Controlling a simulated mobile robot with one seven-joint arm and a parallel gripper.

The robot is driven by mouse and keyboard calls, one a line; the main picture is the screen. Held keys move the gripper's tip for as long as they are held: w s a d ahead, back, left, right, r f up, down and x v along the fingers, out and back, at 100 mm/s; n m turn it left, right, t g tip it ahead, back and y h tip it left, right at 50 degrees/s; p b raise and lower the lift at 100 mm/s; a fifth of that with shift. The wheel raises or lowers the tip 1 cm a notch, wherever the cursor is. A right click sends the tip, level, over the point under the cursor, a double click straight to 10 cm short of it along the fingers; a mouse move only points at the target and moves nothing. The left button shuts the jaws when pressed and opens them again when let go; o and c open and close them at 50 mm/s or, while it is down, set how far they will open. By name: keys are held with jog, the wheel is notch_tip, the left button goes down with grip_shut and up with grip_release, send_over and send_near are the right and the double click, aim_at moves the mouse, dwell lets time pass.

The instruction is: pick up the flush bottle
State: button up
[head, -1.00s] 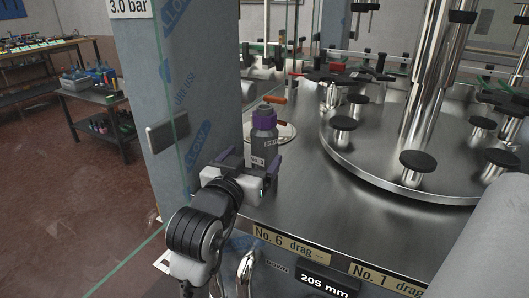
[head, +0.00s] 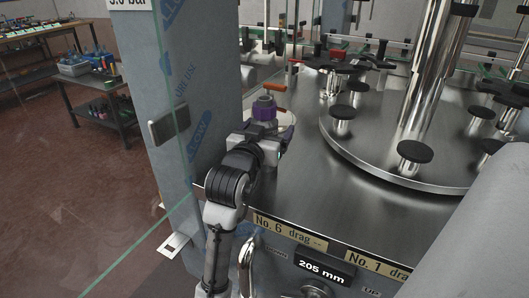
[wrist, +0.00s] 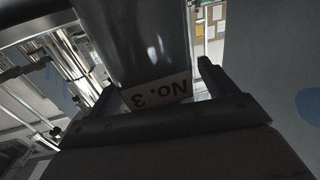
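The flush bottle (head: 264,107) has a grey body and a purple collar and stands on the steel deck beside the grey column in the head view. My gripper (head: 264,136) is at it from the near side, hiding its lower body. In the wrist view a dark grey body (wrist: 150,45), apparently the bottle, with an upside-down "No. 3" label, lies between the two fingers of my gripper (wrist: 158,88). A gap shows between it and the right finger. The left finger looks close to it; contact there cannot be told.
The grey, film-wrapped column (head: 190,80) rises close on the left. A steel turntable (head: 400,150) with black-topped posts is on the right. An orange handle (head: 275,86) is just behind the bottle. Bare deck (head: 320,190) lies right of my gripper.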

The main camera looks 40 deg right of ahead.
grip_shut()
dwell(0.4)
jog(key=shift+r, duration=0.1)
